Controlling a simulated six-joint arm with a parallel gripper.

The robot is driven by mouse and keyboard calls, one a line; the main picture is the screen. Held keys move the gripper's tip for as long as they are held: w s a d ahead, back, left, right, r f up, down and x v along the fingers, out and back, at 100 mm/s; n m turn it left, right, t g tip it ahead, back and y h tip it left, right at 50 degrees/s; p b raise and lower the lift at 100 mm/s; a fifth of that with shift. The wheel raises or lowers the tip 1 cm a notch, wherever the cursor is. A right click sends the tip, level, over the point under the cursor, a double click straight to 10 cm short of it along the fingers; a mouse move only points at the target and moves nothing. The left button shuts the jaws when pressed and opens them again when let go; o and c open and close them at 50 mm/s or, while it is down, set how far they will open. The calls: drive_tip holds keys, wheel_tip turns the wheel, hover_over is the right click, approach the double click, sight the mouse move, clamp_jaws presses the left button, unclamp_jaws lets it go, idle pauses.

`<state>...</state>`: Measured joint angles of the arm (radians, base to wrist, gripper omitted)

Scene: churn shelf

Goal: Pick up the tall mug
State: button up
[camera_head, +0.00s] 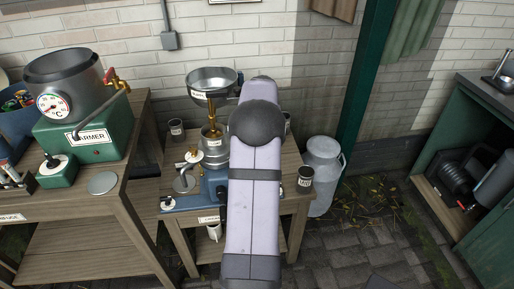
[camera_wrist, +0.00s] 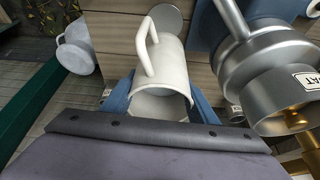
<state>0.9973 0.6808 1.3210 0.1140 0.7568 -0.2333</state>
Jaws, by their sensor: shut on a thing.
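The tall mug (camera_wrist: 172,62) is cream-white with a long loop handle. In the wrist view it sits between the two blue fingers of my gripper (camera_wrist: 162,100), which is shut on it. Its open rim faces toward the camera and its handle points up and left in the picture. The fingertips are partly hidden by the mug. In the head view my arm covers the gripper, and I cannot make out the held mug there. I cannot tell whether its base touches the wooden tabletop.
A metal separator with a wide bowl (camera_head: 212,79) stands close to my arm; its silver body (camera_wrist: 262,60) is right of the mug in the wrist view. A dark labelled cup (camera_head: 305,177) stands at the table's right edge. A milk can (camera_head: 322,172) and a green post (camera_head: 362,85) are beyond.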

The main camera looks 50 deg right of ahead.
wheel_tip(320, 180, up, 6)
idle(0.4)
drive_tip(key=shift+d, duration=0.1)
drive_tip(key=s+d+f+m+g+p, duration=0.1)
drive_tip(key=s+d+f+m, duration=0.3)
drive_tip(key=d, duration=0.3)
drive_tip(key=s+d+f+m+g+h+p, duration=0.1)
drive_tip(key=s+d+f+m+g, duration=0.1)
drive_tip(key=s+d+f+m, duration=0.2)
drive_tip(key=shift+s+d+p, duration=0.3)
drive_tip(key=shift+s+d, duration=0.45)
drive_tip(key=shift+d, duration=0.8)
wheel_tip(320, 180, down, 5)
drive_tip(key=shift+f+b, duration=0.1)
drive_tip(key=shift+b, duration=0.55)
drive_tip(key=shift+f, duration=0.1)
